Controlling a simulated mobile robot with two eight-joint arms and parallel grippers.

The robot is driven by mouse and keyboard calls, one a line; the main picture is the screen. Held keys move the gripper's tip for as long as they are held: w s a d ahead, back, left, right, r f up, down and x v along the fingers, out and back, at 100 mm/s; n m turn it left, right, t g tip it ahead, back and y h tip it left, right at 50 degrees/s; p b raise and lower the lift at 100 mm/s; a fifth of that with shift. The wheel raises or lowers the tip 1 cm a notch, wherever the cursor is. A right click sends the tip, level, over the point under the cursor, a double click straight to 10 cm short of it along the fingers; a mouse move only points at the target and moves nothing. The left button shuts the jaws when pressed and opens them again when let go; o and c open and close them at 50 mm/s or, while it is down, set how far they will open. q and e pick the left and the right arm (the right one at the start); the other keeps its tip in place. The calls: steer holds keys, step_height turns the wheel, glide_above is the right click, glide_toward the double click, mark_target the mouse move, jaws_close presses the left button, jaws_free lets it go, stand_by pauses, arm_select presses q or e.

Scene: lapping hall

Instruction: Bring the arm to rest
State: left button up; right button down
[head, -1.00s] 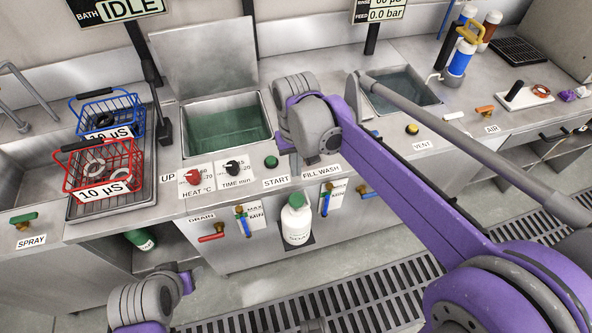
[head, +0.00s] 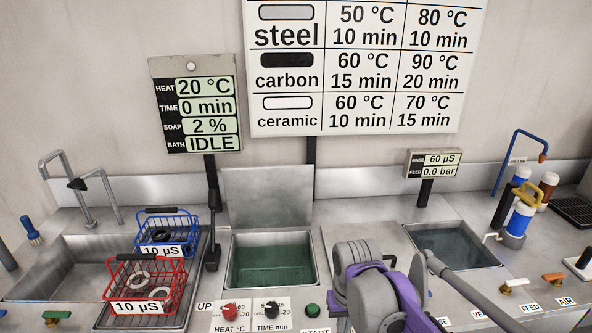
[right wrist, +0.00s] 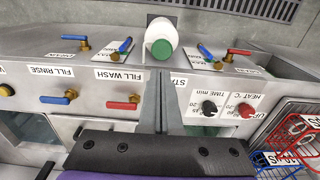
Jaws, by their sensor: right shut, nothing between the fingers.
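My right arm (head: 385,295), purple with grey joints, reaches in at the bottom of the head view, in front of the bench between the two liquid-filled basins. Its fingers are hidden there. In the right wrist view my right gripper (right wrist: 167,76) is shut and empty, its dark fingers together. The fingertips point toward the bench front, close below the white bottle with the green cap (right wrist: 161,45) in the picture; I cannot tell whether they touch anything. My left arm and gripper are not in view.
The bath (head: 272,277) has its lid raised. Red (head: 174,306) and blue (head: 190,227) wire baskets stand left of it. Control knobs (right wrist: 209,108) and coloured valve handles (right wrist: 122,106) line the bench front near the gripper. A rinse basin (head: 455,247) lies to the right.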

steer(key=s+d+f+t, duration=0.2)
steer(key=s, duration=0.5)
steer(key=s+d+f+t+p, duration=0.1)
steer(key=s+d+f+t, duration=0.1)
steer(key=s, duration=0.6)
steer(key=shift+s+d+f+t, duration=0.2)
steer(key=shift+d+f+t, duration=0.25)
steer(key=shift+d, duration=0.4)
steer(key=w+a+r+g+b, duration=0.2)
steer(key=w+a+r, duration=0.1)
steer(key=w, duration=0.5)
steer(key=w+a+r+g+b, duration=0.2)
steer(key=w+a+r+g, duration=0.1)
steer(key=w, duration=0.5)
steer(key=shift+r, duration=0.75)
steer(key=shift+f, duration=0.1)
step_height(320, 180, down, 14)
steer(key=shift+r+b, duration=0.1)
steer(key=shift+b, duration=0.65)
